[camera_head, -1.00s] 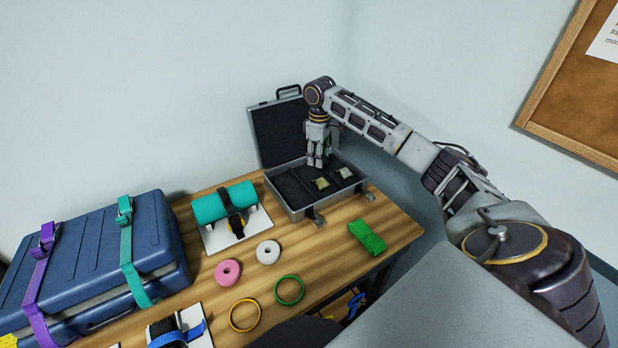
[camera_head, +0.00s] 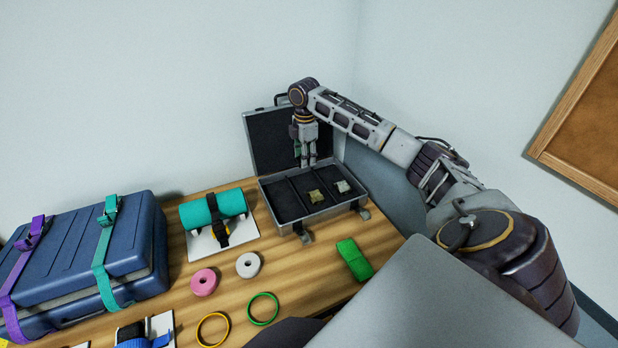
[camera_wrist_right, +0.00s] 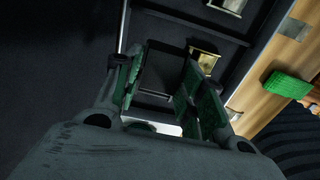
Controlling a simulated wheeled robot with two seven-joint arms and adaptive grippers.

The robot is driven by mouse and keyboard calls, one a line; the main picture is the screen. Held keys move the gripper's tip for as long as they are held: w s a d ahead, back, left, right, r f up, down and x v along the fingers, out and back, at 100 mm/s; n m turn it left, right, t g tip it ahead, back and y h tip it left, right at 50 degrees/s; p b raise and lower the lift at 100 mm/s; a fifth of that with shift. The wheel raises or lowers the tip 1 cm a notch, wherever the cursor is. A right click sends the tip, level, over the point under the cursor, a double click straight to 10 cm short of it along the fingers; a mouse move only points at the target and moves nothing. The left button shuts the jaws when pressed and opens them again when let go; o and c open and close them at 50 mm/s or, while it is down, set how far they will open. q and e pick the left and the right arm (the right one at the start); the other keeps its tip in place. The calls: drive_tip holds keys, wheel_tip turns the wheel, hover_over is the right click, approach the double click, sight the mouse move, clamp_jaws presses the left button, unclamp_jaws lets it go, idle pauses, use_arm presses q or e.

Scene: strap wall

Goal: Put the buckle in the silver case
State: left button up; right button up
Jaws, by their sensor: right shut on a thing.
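The silver case (camera_head: 330,213) stands open at the back of the table, its dark-lined lid upright behind it. Dividers split it into compartments. A brass buckle (camera_head: 316,196) lies in the middle one and a silvery piece (camera_head: 343,186) in the right one; the brass one also shows in the right wrist view (camera_wrist_right: 203,60). My right gripper (camera_head: 308,164) points down over the back of the case. It is shut on a dark piece (camera_wrist_right: 162,68), seemingly a buckle, between its green pads; its outline is hard to make out. My left gripper is out of view.
A green folded strap (camera_head: 354,259) lies in front of the case. To the left are a teal roll (camera_head: 228,204) on a white stand, pink (camera_head: 204,282) and white (camera_head: 248,265) rings, and a blue suitcase (camera_head: 85,262). The wall is close behind.

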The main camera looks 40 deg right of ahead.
drive_tip(key=n, duration=0.2)
drive_tip(key=shift+w+n, duration=0.15)
drive_tip(key=shift+n, duration=0.15)
drive_tip(key=n, duration=0.3)
drive_tip(key=shift+a, duration=0.1)
drive_tip(key=shift+n, duration=1.8)
hover_over(306, 184)
drive_tip(key=shift+w+f, duration=0.1)
drive_tip(key=shift+f, duration=2.4)
drive_tip(key=shift+f, duration=2.55)
drive_tip(key=shift+p, duration=0.3)
